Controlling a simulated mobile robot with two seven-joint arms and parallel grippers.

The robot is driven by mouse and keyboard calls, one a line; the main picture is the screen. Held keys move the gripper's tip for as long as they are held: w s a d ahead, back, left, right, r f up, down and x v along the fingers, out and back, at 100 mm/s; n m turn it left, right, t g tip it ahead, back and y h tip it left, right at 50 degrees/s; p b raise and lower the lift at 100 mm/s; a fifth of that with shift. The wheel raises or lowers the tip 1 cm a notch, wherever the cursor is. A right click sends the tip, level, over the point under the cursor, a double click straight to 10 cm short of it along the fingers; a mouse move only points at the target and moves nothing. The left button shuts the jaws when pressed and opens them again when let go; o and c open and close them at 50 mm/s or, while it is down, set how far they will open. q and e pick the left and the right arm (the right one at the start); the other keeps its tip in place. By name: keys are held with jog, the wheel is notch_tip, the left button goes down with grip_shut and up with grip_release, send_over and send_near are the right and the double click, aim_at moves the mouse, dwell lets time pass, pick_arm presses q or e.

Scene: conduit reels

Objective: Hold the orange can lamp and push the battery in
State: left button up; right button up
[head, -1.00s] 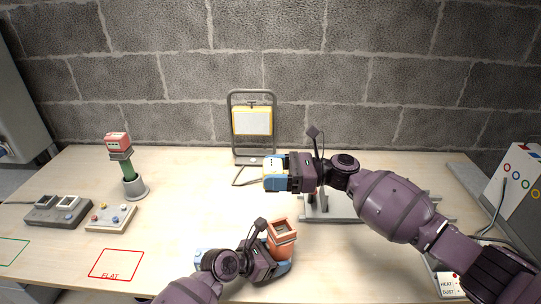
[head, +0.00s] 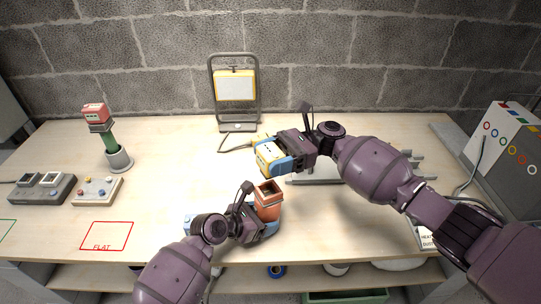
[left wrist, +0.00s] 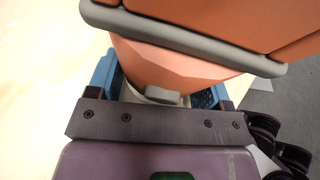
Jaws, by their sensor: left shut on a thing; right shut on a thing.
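The orange can lamp (head: 267,208) stands upright at the front middle of the table, its square top opening facing up. My left gripper (head: 262,222) is shut on its lower part; the left wrist view shows the lamp's orange body (left wrist: 170,65) between the blue fingers. The yellow battery (head: 268,155), with small dark marks on its face, is tilted in my right gripper (head: 273,153), which is shut on it. The battery hangs just above and behind the lamp's opening, with a small gap in the head view. The inside of the opening is mostly hidden.
A red-topped lamp on a green stem (head: 110,140) stands at the left. Switch boxes (head: 97,190) and a red "FLAT" outline (head: 106,236) are in front of it. A framed work light (head: 235,88) stands at the back. A grey rack (head: 325,172) lies behind my right arm.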

jog(key=shift+s+a+f, duration=0.1)
jog(key=shift+f, duration=1.35)
jog(key=shift+a+f, duration=0.1)
jog(key=shift+f, duration=1.3)
jog(key=shift+f, duration=0.55)
dwell(0.6)
jog(key=o, duration=1.1)
jog(key=shift+d, duration=0.1)
jog(key=v, duration=1.2)
pick_arm(q)
jog(key=o, duration=1)
jog(key=shift+o, duration=0.2)
